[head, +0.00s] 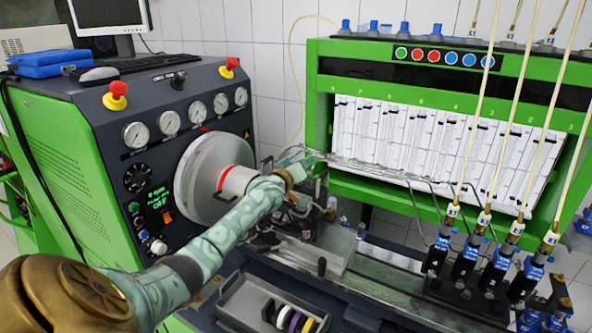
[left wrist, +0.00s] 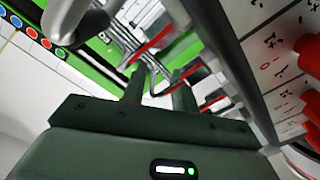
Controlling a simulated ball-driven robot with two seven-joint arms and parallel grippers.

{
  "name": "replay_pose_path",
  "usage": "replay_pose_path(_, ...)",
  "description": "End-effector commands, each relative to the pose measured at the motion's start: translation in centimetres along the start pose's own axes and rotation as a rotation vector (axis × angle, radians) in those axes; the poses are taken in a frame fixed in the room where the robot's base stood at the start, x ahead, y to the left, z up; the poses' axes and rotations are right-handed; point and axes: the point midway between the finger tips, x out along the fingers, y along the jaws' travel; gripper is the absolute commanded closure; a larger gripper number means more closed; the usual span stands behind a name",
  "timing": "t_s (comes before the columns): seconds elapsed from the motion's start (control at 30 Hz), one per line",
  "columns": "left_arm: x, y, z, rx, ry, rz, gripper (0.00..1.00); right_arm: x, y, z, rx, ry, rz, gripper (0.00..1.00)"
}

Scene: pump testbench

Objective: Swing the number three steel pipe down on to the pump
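Several thin steel pipes (head: 385,170) run from above the pump to the injectors on the right; I cannot tell which is number three. The pump (head: 303,222) sits right of the silver flywheel, partly hidden by my left arm. My left gripper (head: 304,160) is at the pipes' left ends, above the pump. In the left wrist view, its two fingers (left wrist: 160,92) stand apart, with bent steel pipe (left wrist: 155,68) close to and partly between them. I cannot tell whether they touch it. My right gripper is not in view.
The silver flywheel (head: 212,178) is close to my left arm. Blue-topped injectors (head: 465,258) with cream hoses stand at the right. A grey tray (head: 250,293) with coloured rings lies in front. The green frame with glass tubes (head: 425,135) stands behind the pipes.

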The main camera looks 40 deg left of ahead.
Motion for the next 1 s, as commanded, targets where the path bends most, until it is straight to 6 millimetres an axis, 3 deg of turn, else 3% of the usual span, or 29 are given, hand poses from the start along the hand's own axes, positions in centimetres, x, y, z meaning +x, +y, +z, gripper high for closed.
replay_pose_path(0.17, -2.4, 0.1, -0.1, -0.001, -0.002, 0.0, 0.71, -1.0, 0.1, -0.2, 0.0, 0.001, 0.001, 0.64)
replay_pose_path(0.6, -13.6, -0.1, 0.2, 0.001, -0.005, -0.004, 0.71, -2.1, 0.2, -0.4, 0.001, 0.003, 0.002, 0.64)
replay_pose_path(0.8, -15.8, -0.1, 0.2, 0.0, -0.005, -0.003, 0.71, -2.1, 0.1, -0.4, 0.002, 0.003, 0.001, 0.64)
replay_pose_path(1.0, -16.1, -0.1, 0.2, -0.001, -0.004, -0.002, 0.71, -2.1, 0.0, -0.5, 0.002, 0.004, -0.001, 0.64)
